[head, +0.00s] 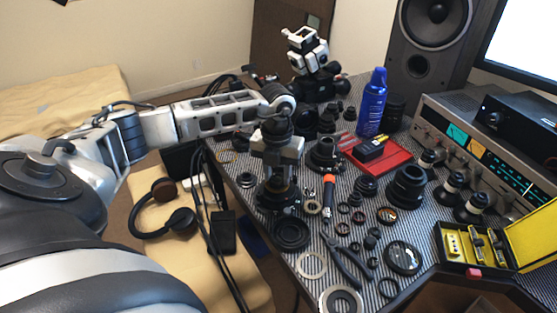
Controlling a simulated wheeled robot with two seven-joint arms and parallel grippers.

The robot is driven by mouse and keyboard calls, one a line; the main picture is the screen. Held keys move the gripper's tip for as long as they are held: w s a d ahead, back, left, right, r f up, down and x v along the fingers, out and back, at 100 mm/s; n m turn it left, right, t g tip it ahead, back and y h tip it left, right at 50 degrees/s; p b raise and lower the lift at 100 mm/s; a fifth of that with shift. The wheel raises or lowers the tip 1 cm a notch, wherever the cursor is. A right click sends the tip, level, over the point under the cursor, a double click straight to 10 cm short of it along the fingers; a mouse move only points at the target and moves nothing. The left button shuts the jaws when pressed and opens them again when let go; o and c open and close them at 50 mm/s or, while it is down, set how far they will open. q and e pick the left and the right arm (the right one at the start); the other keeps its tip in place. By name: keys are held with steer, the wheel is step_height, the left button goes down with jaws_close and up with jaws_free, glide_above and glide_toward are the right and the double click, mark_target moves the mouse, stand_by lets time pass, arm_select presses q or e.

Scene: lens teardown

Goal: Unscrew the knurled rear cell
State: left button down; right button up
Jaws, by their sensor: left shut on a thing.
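My left gripper (279,182) points straight down near the left edge of the striped table. It is shut on the upper part of a dark, upright lens part (277,200), which I take to be the knurled rear cell. The jaws cover most of it, so its knurling and thread are hidden. Its wide black lower end is at table level; I cannot tell whether it touches the mat. My right gripper is not in view.
Loose rings, a black cap (291,232), pliers (347,262) and an orange-handled screwdriver (328,190) crowd the table around the gripper. A red tray (392,158), a blue spray can (373,105) and a yellow case (532,238) stand further right. Headphones (163,213) lie left, off the table.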

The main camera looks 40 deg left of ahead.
mark_target(277, 179)
arm_select(q)
steer(key=shift+r+p, duration=0.45)
steer(key=shift+r, duration=0.1)
steer(key=shift+r+p, duration=0.35)
steer(key=shift+r, duration=0.15)
steer(key=shift+r, duration=0.1)
steer(key=shift+r+p, duration=1.55)
steer(key=shift+r, duration=0.35)
